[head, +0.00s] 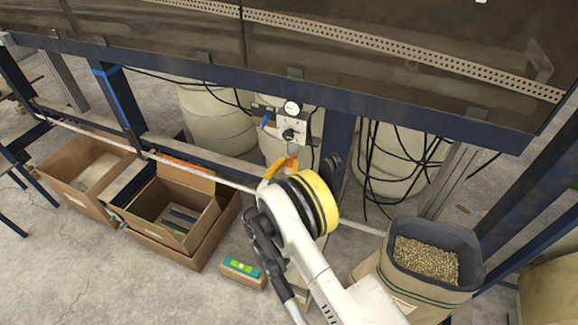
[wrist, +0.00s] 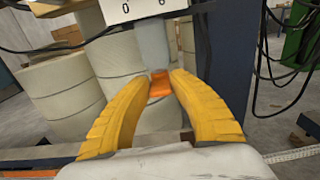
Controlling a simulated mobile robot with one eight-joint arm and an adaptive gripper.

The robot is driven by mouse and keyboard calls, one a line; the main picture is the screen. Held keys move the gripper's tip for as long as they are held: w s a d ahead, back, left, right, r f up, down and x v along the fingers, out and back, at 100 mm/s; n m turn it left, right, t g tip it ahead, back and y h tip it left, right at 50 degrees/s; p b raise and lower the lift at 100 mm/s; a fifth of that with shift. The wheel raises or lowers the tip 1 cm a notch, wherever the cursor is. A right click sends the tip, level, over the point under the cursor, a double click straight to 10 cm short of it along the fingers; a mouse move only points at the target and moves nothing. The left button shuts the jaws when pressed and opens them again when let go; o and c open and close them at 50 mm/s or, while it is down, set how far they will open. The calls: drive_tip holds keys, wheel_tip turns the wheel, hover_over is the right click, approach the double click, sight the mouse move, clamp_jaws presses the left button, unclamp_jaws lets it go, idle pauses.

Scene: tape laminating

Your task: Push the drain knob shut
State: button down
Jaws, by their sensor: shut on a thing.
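The orange drain knob (wrist: 160,84) sits at the bottom of a grey cylindrical bowl (wrist: 153,45) under a white panel. In the wrist view it lies between the tips of my two yellow fingers, and my gripper (wrist: 159,80) is shut on it. In the head view my gripper (head: 283,164) reaches up to the bowl (head: 293,149) from below. The knob is mostly hidden by the fingers there, and I cannot tell whether it is pushed in.
The panel carries a round gauge (head: 291,107), a black knob (head: 288,134) and a blue handle (head: 266,121). A dark blue post (head: 333,140) stands close on the right. Cardboard boxes (head: 172,211) lie left, a pellet-filled sack (head: 426,262) right. Black cables hang nearby.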

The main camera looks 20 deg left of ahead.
sight(289, 164)
drive_tip(key=shift+r, duration=0.1)
drive_tip(key=c, duration=1.1)
unclamp_jaws()
drive_tip(key=shift+w, duration=0.1)
drive_tip(key=shift+c, duration=0.2)
wheel_tip(289, 164, up, 10)
